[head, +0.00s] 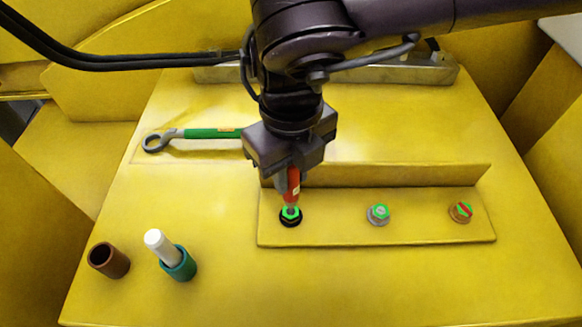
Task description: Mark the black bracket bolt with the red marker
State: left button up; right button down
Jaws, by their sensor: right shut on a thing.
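My right gripper (291,172) is shut on the red marker (293,187) and points it straight down. The marker's tip is over the black bracket bolt (290,219) at the left end of the yellow bracket. The bolt has a black flange and a green top. The tip hides part of that top, and I cannot tell whether it touches. My left gripper is not in view.
On the bracket (334,230) are also a grey bolt (378,214) with a green top and a brown bolt (461,212) with red and green on it. A green-handled wrench (205,133) lies behind left. A brown cup (109,260) and a teal holder (180,264) with a white marker (161,246) stand front left.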

jog(key=shift+f+b, duration=0.55)
jog(key=shift+f, duration=0.25)
jog(key=shift+r, duration=0.2)
dwell(0.5)
jog(key=shift+r+p, duration=1)
jog(key=shift+p, duration=0.05)
jog(key=shift+r+p, duration=0.45)
jog(key=shift+r, duration=1.45)
